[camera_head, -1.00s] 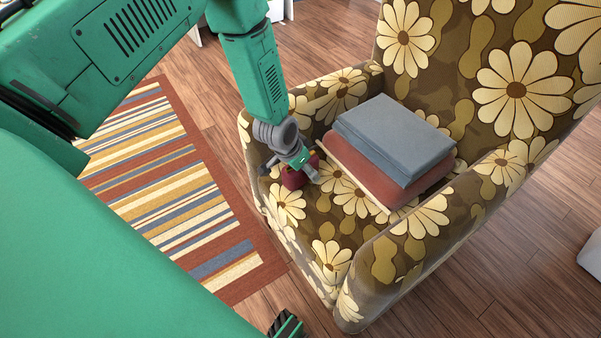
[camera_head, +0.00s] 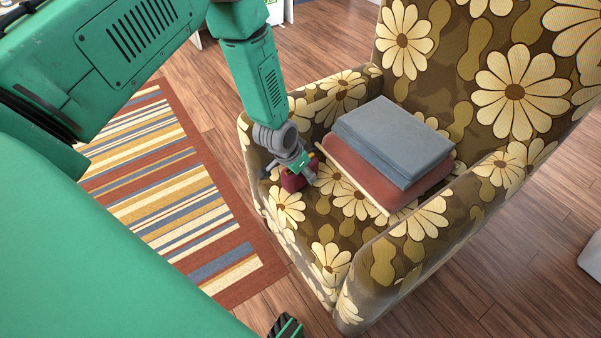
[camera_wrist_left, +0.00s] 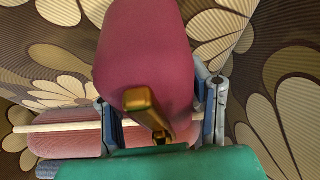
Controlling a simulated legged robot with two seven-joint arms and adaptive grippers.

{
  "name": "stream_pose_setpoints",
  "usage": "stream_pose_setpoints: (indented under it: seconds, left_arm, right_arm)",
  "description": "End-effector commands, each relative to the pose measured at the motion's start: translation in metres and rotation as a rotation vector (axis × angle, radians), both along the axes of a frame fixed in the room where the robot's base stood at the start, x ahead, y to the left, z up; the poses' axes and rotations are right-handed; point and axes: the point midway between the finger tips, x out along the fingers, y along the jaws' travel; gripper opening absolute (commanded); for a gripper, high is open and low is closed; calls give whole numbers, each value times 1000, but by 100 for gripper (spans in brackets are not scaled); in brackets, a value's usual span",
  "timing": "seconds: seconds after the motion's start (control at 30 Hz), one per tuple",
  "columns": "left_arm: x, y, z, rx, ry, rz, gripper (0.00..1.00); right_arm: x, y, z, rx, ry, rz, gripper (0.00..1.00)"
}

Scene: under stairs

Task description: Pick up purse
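The purse (camera_head: 293,181) is small and dark red and sits on the seat of the flowered armchair, near its left arm. In the left wrist view the purse (camera_wrist_left: 146,55) fills the upper middle, with a gold-coloured clasp or handle (camera_wrist_left: 146,108) toward the camera. My left gripper (camera_head: 290,172) reaches down over the purse, with its fingers spread on either side of it. In the wrist view the left gripper (camera_wrist_left: 165,112) has the right finger close beside the purse and a small gap at the left finger. Contact is unclear.
A stack of grey-blue and reddish folded items or books (camera_head: 393,145) lies on the seat just right of the purse, with a pale edge beneath. The armchair's arms (camera_head: 420,245) flank the seat. A striped rug (camera_head: 170,190) lies on the wooden floor at left.

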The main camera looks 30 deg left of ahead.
Motion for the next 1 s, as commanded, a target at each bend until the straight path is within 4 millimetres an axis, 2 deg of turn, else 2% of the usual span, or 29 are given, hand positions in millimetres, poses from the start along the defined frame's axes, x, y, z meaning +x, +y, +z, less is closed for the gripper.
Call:
stream_pose_setpoints:
  seconds: [0.03, 0.07, 0.1, 0.33, 0.43, 0.8, 1.0]
  left_arm:
    - [0, 0, 0, 0, 0, 0, 22]
    - [0, 0, 0, 0, 0, 0, 11]
    - [0, 0, 0, 0, 0, 0, 8]
    - [0, 0, 1, 0, -1, 0, 8]
    - [1, 0, 7, 0, -2, 0, 8]
    - [1, 0, 81, 1, -3, -1, 8]
    - [0, 0, 103, 0, -1, 0, 8]
  right_arm:
    - [0, 0, 0, 0, 0, 0, 0]
    - [0, 0, 0, 0, 0, 0, 0]
    - [0, 0, 0, 0, 0, 0, 0]
    - [0, 0, 0, 0, 0, 0, 0]
    - [0, 0, 1, 0, 0, 0, 0]
    - [0, 0, 30, 0, 0, 0, 0]
    - [0, 0, 36, 0, 0, 0, 0]
